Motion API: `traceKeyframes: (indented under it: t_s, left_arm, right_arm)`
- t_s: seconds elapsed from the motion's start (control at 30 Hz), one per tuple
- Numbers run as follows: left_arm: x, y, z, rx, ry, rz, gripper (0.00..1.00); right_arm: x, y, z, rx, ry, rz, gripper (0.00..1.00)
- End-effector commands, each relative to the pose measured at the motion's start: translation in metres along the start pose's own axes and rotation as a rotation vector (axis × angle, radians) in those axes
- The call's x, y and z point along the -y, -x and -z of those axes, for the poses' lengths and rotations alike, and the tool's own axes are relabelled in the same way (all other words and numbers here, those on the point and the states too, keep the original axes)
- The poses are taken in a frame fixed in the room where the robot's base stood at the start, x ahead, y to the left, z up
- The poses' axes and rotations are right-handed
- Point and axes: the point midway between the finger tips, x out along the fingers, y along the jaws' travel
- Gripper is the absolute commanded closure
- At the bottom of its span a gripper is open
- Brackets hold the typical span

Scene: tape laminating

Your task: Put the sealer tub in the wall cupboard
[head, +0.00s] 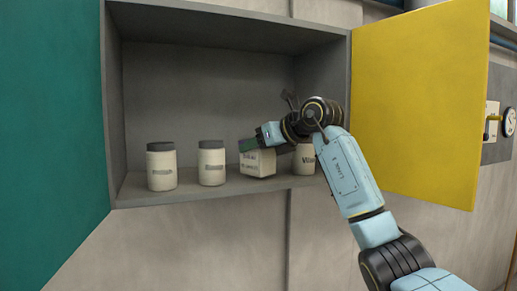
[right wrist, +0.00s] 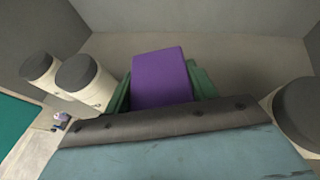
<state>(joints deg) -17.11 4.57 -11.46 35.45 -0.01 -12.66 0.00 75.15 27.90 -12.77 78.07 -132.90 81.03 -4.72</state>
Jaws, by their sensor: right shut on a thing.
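The sealer tub (head: 257,164) is a cream, boxy container with dark lettering too small to read surely. It is inside the open wall cupboard (head: 205,78), low over the shelf between the jars, and looks slightly tilted. I cannot tell whether its base touches the shelf. My right gripper (head: 262,147) reaches in from the right and is shut on the tub's upper part. In the right wrist view, a purple top (right wrist: 160,78) sits between the green fingers. My left gripper is not in view.
Two dark-lidded jars (head: 161,166) (head: 211,163) stand left of the tub, and another jar (head: 303,159) stands close on its right, partly behind my arm. The teal door (head: 50,110) and yellow door (head: 425,100) are open. The shelf's left end and upper space are clear.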

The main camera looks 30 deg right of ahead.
Motion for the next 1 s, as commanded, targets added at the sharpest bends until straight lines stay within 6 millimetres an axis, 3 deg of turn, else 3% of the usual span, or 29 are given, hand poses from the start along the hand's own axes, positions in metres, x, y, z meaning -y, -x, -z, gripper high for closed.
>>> traceKeyframes:
  t_s: [0.13,0.47,0.5,0.63,1.0]
  left_arm:
    - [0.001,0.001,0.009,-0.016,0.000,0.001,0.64]
    - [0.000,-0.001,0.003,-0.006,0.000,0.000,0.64]
    - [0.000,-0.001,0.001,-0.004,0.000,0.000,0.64]
    - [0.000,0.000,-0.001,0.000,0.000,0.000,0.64]
    - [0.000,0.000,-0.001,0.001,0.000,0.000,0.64]
  right_arm:
    - [0.000,-0.002,0.007,0.005,0.001,0.001,0.77]
    - [0.000,-0.003,0.010,0.004,0.002,0.001,0.77]
    - [0.000,-0.004,0.010,0.001,0.001,0.001,0.40]
    - [0.000,-0.004,0.010,0.001,0.001,0.001,0.23]
    - [0.000,0.000,0.007,0.003,0.001,0.001,0.22]
